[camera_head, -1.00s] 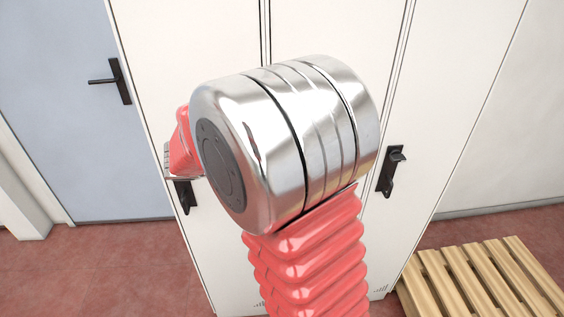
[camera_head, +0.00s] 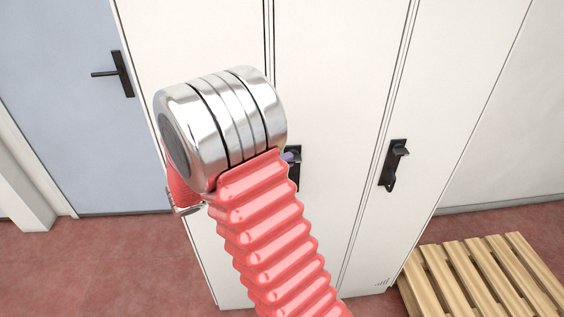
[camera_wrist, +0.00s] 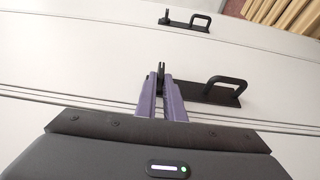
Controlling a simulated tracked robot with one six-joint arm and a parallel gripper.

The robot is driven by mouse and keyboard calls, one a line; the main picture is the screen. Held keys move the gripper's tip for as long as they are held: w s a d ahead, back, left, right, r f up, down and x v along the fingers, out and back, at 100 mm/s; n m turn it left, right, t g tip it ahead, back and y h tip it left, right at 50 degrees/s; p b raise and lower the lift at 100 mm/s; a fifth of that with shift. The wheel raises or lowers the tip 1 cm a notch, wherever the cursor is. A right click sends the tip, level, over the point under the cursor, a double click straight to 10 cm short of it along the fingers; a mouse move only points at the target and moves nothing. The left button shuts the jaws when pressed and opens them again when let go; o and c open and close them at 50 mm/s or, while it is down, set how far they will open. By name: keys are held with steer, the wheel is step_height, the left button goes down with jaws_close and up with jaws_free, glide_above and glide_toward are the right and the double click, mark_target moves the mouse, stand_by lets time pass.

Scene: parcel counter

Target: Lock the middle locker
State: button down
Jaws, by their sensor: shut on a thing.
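The middle locker (camera_head: 335,80) is a tall white door, shut as far as I can see. Its black lock plate (camera_head: 295,178) shows partly behind my arm. In the wrist view the plate (camera_wrist: 205,97) has a black loop handle (camera_wrist: 232,85) at its right and a small upright turn knob (camera_wrist: 161,74) at its left end. My gripper (camera_wrist: 162,90) has purple fingers, shut on the turn knob. In the head view only a bit of a fingertip (camera_head: 288,156) shows beside the plate. The arm hides the rest.
The right locker (camera_head: 450,110) has a like black lock plate (camera_head: 391,168), also in the wrist view (camera_wrist: 188,24). A slatted wooden pallet (camera_head: 470,280) lies on the red floor at the right. A blue door (camera_head: 60,100) stands at the left.

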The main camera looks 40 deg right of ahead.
steer(key=shift+f, duration=0.15)
steer(key=c, duration=1.9)
jaws_free()
steer(key=shift+o, duration=0.2)
steer(key=shift+a, duration=0.15)
steer(key=v, duration=1.3)
steer(key=shift+a, duration=0.3)
